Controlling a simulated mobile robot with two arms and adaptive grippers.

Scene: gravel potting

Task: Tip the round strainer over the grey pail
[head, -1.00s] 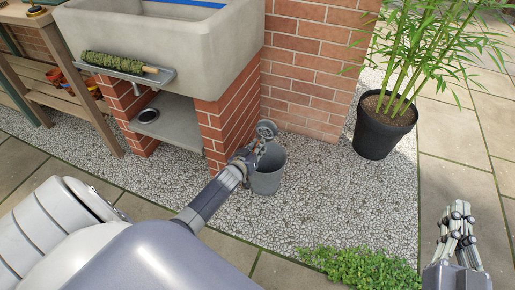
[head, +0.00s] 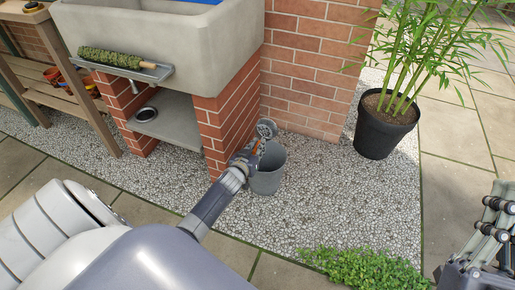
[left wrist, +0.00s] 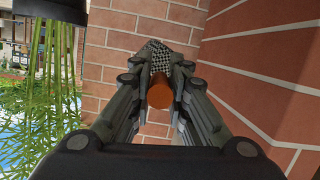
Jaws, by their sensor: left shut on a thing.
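The round strainer (head: 266,128) is a small grey bowl, steeply tilted on edge, above the back left of the grey pail's rim in the head view. My left gripper (head: 247,158) is shut on its orange-brown handle. The left wrist view shows the handle's round end (left wrist: 160,95) between the fingers and the grey mesh (left wrist: 160,57) beyond. The grey pail (head: 267,180) stands upright on the gravel, its left side partly hidden by my gripper. Its contents cannot be made out. My right gripper (head: 494,222) is at the right edge, far from the pail, partly cut off.
A concrete sink (head: 165,45) on brick piers stands behind left, with a ledge holding a green roll (head: 112,59). A brick wall (head: 310,85) rises behind the pail. A black potted bamboo (head: 380,135) stands to the right. Gravel between pail and plant is clear.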

